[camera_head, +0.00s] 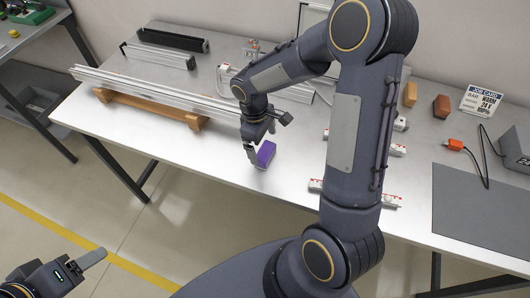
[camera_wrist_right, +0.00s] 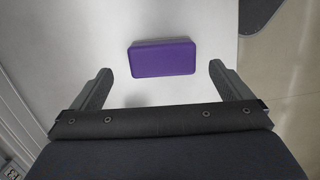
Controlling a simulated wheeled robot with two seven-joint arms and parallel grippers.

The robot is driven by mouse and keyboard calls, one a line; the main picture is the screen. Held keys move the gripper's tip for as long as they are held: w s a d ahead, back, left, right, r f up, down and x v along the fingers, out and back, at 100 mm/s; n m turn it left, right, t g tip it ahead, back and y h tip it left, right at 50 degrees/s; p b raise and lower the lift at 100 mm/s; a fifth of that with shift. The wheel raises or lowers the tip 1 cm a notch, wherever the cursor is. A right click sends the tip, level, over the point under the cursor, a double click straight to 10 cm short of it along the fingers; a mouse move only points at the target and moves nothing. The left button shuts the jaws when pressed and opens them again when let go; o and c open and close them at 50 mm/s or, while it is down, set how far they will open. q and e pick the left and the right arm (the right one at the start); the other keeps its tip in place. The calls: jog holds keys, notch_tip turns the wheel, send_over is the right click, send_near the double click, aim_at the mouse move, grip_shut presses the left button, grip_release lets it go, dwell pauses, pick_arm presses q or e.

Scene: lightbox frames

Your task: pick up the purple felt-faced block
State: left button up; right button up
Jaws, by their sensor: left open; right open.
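The purple block (camera_head: 265,155) lies on the metal table near its front edge. In the right wrist view the purple block (camera_wrist_right: 162,58) sits ahead of and between the fingertips, with a gap on both sides. My right gripper (camera_head: 250,148) is just left of the block in the head view, pointing down, and partly hides its near side. In the wrist view my right gripper (camera_wrist_right: 161,80) is open and empty. My left gripper (camera_head: 88,262) is over the floor at the lower left, open, away from the table.
A long metal profile (camera_head: 160,92) rests on wooden supports (camera_head: 150,107) to the left. White clamp-like parts (camera_head: 390,149) lie right of the block, partly behind my arm. Brown blocks (camera_head: 441,106), an orange connector (camera_head: 455,145) and a grey mat (camera_head: 480,205) are further right. The table front-left is clear.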

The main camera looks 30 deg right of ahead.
aim_at(265, 151)
jog(key=f, duration=0.1)
jog(key=s+f, duration=0.1)
jog(key=f, duration=0.1)
jog(key=shift+d+f+p, duration=0.2)
jog(key=shift+f+p, duration=0.1)
jog(key=shift+p, duration=0.1)
jog(key=shift+f, duration=0.3)
jog(key=shift+c, duration=0.2)
jog(key=c, duration=1)
jog(key=shift+c, duration=0.2)
jog(key=shift+r, duration=0.15)
